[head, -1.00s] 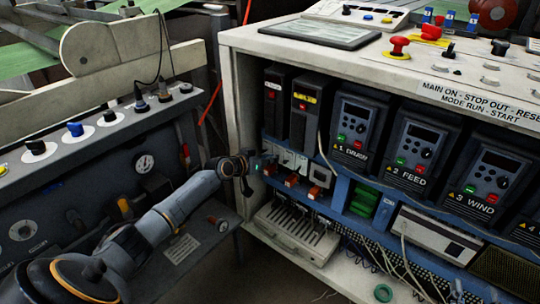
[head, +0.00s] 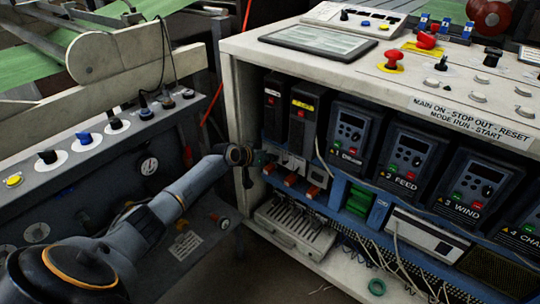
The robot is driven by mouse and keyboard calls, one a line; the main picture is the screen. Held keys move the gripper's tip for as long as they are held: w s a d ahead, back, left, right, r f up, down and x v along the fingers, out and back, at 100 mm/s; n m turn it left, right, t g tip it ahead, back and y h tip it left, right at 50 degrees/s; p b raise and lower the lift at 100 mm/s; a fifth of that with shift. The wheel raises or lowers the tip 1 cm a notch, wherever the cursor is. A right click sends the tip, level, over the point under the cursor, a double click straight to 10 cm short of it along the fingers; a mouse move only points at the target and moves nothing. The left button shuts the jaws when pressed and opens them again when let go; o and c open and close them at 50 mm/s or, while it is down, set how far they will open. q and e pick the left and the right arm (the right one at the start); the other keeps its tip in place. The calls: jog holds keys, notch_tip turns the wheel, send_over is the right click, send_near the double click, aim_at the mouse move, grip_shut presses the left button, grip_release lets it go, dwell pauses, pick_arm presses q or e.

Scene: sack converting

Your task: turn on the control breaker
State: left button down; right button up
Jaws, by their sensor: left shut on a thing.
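A row of small white breakers (head: 294,163) with orange-red parts below them sits on the blue panel inside the open cabinet, at the centre of the head view. I cannot read their labels, so I cannot tell which is the control breaker. My left gripper (head: 272,158) reaches in from the left to the left end of this row. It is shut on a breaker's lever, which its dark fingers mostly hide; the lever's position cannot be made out. My right gripper is not in view.
Dark drive units, including 1 DRAWN (head: 349,140), 2 FEED (head: 405,162) and 3 WIND (head: 470,190), stand right of the breakers. A grey terminal unit (head: 294,231) lies below. The cabinet's left side wall (head: 240,105) stands close to my left wrist. A slanted control panel (head: 95,145) is at left.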

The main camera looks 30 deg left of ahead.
pick_arm(q)
jog(key=shift+w+r+g+p, duration=0.2)
jog(key=shift+r+g+p, duration=0.15)
jog(key=shift+g+p, duration=0.9)
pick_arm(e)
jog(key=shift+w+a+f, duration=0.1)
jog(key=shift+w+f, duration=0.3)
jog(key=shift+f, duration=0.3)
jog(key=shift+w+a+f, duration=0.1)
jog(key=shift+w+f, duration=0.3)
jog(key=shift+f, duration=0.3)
pick_arm(q)
jog(key=c, duration=1.4)
grip_release()
